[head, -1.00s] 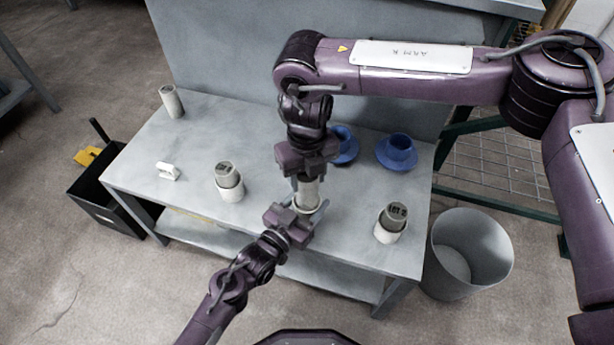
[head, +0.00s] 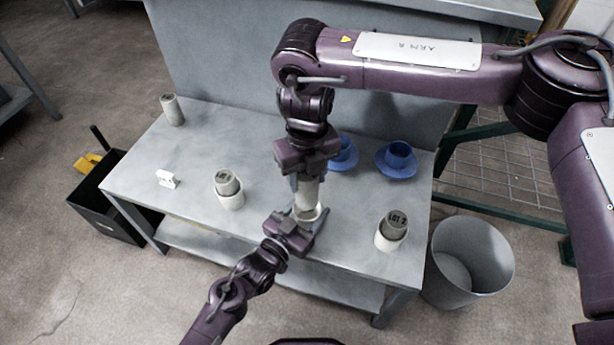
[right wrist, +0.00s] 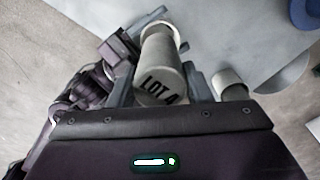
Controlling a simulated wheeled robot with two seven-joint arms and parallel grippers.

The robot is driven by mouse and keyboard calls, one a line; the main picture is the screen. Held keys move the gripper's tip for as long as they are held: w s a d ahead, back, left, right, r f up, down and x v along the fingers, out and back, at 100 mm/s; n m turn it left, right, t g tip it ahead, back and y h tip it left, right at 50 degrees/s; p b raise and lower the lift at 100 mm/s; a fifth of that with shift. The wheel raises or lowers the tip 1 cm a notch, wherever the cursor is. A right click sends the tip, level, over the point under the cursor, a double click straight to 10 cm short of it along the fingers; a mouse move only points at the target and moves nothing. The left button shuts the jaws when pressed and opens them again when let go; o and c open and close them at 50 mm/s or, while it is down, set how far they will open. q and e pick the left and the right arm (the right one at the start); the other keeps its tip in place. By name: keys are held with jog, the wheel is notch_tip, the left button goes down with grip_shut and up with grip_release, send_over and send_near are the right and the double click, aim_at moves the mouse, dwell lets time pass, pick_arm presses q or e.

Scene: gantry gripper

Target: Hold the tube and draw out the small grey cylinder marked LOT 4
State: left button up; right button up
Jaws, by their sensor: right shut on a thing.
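The grey cylinder marked LOT 4 (head: 309,196) is upright between the fingers of my right gripper (head: 308,182), which is shut on it. Its marked end faces the camera in the right wrist view (right wrist: 160,85). Below it is the pale tube (head: 306,215), its rim showing around the cylinder's lower end. Whether the cylinder's end is still inside the tube is hard to tell. My left gripper (head: 304,213) comes from the front, with one finger on each side of the tube, and looks shut on it. The fingers hide most of the tube.
Another tube with a grey cylinder marked LOT 2 (head: 397,222) stands at right, and one more cylinder in a tube (head: 228,182) at left. Two blue flanged holders (head: 397,162) are behind. A small white block (head: 167,179) and a lone grey cylinder (head: 172,109) are at left. A grey bin (head: 468,262) is at the table's right.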

jog(key=shift+r, duration=0.15)
dwell(0.3)
jog(key=shift+r, duration=1.4)
pick_arm(q)
jog(key=o, duration=1.1)
jog(key=shift+c, duration=0.2)
